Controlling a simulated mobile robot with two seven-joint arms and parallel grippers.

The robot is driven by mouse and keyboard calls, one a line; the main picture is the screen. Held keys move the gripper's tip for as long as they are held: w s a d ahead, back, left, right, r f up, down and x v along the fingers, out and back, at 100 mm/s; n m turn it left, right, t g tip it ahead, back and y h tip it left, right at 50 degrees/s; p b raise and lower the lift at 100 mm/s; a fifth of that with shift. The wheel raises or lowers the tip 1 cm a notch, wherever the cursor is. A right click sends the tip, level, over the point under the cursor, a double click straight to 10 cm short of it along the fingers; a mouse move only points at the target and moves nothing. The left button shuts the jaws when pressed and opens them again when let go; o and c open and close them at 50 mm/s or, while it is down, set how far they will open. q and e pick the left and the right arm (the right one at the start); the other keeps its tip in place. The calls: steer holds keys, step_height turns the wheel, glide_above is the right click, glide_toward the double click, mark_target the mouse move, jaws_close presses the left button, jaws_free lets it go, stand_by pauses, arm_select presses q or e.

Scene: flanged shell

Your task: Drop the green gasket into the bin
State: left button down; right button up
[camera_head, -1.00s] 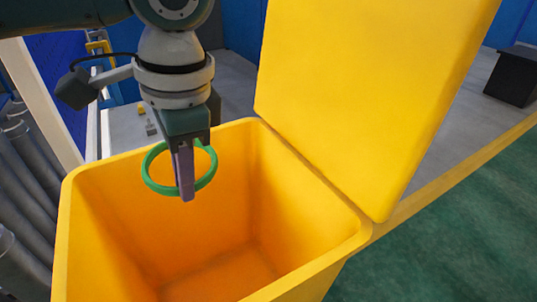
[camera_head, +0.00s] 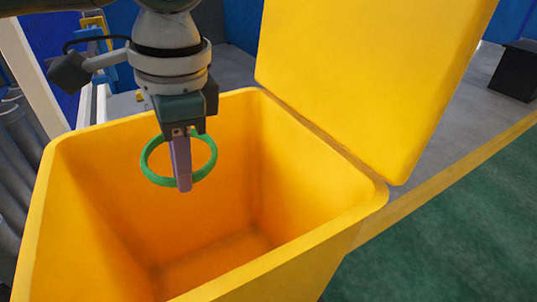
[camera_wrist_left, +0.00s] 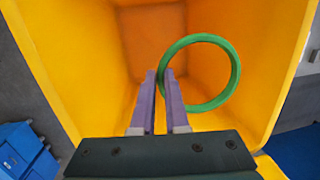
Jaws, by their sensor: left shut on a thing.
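The green gasket (camera_head: 207,168) is a thin ring held in my left gripper (camera_head: 183,188), whose fingers are shut on one side of it. In the left wrist view the gasket (camera_wrist_left: 237,75) stands out to the right of the two purple fingertips (camera_wrist_left: 161,78). The yellow bin (camera_head: 262,268) is open, and its inside looks empty where I can see it. The gripper and gasket are over the bin's opening, apart from its walls. The bin also fills most of the left wrist view (camera_wrist_left: 55,70). My right gripper is not in view.
The bin's yellow lid (camera_head: 365,75) stands raised at the back right. Grey pipes (camera_head: 20,135) are at the left edge. A black box (camera_head: 514,72) sits at the far right. Blue boxes (camera_wrist_left: 25,150) show at the lower left of the left wrist view.

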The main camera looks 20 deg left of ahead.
arm_select(q)
steer(key=shift+r, duration=0.1)
steer(key=c, duration=0.8)
jaws_free()
steer(key=shift+c, duration=0.2)
steer(key=shift+d+r, duration=0.1)
steer(key=shift+r, duration=0.3)
step_height(320, 180, up, 9)
steer(key=d+b, duration=0.1)
steer(key=b, duration=0.1)
steer(key=shift+d+b, duration=0.25)
steer(key=shift+b, duration=0.05)
steer(key=shift+s, duration=0.15)
